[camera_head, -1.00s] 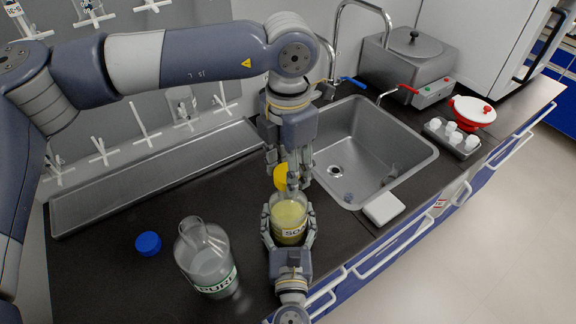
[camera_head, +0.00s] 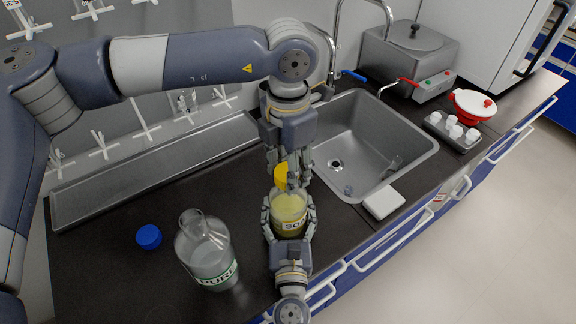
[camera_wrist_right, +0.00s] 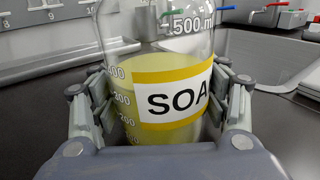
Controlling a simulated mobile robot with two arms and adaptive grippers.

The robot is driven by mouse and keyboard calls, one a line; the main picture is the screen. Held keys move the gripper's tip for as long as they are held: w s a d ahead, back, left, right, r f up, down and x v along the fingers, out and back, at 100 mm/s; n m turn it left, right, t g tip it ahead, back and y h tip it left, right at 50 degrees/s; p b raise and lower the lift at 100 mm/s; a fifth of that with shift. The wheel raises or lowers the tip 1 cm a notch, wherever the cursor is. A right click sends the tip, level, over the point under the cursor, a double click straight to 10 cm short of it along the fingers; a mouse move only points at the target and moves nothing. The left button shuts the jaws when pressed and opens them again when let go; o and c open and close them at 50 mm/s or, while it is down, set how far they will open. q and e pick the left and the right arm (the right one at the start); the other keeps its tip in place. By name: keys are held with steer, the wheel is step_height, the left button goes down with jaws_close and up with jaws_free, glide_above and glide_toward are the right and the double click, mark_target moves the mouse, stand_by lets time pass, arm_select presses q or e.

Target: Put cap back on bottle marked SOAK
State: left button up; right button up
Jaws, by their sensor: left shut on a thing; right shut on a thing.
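The bottle marked SOAK (camera_head: 289,212) stands on the dark counter in front of the sink, holding yellow liquid. My right gripper (camera_head: 289,225) is shut around its body; the right wrist view shows the fingers on both sides of the glass bottle (camera_wrist_right: 165,95) and its yellow-edged label. The yellow cap (camera_head: 281,176) is in the fingers of my left gripper (camera_head: 288,170), which points down from above at the bottle's neck. The fingers partly hide the cap and the bottle mouth, so I cannot tell whether they touch.
A clear bottle marked PURE (camera_head: 208,255) stands uncapped to the left, with a blue cap (camera_head: 148,237) lying beside it. The sink (camera_head: 365,150) is behind right. A metal tray (camera_head: 150,170) runs along the back left. A white block (camera_head: 384,203) lies near the sink.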

arm_select(q)
steer(key=shift+f, duration=0.55)
